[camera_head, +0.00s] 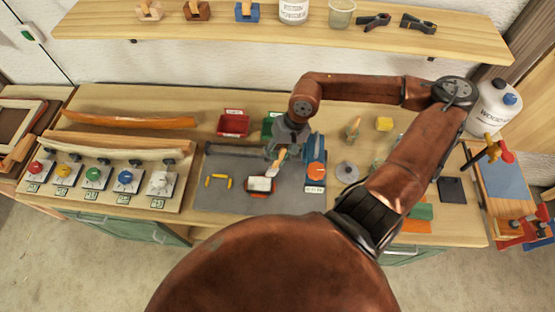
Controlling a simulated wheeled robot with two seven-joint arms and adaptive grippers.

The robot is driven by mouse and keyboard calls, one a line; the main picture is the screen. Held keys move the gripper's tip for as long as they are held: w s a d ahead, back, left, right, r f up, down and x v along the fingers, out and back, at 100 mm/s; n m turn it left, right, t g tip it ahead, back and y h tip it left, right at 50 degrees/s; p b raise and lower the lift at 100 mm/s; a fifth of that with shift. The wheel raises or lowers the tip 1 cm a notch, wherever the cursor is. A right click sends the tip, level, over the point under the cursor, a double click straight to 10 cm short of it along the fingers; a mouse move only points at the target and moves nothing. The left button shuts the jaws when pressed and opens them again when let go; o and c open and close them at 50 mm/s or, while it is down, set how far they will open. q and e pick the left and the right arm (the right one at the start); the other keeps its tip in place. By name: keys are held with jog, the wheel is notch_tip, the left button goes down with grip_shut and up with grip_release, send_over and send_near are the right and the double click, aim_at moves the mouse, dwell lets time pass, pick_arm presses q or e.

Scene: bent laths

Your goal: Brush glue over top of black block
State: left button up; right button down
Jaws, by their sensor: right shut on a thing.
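My right gripper (282,148) is shut on a brush (280,160) with a pale wooden handle. The brush is tilted, its tip pointing down and left to just above or at the back edge of a small block (261,185). This block has a white top face with dark and reddish edges, and lies on the grey mat (225,198). I cannot tell whether the brush tip touches it, or whether the white is glue. A flat black piece (451,190) lies on the bench at the right. My left gripper is not in view.
A blue tool with an orange dial (315,169) stands right of the brush. Yellow pieces (218,181) lie on the mat at left. Red (233,124) and green bins stand behind.

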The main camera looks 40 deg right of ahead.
jog(key=shift+r+p, duration=0.45)
jog(key=shift+r, duration=0.45)
jog(key=shift+r+p, duration=1.15)
jog(key=shift+r, duration=0.4)
jog(key=shift+f, duration=0.1)
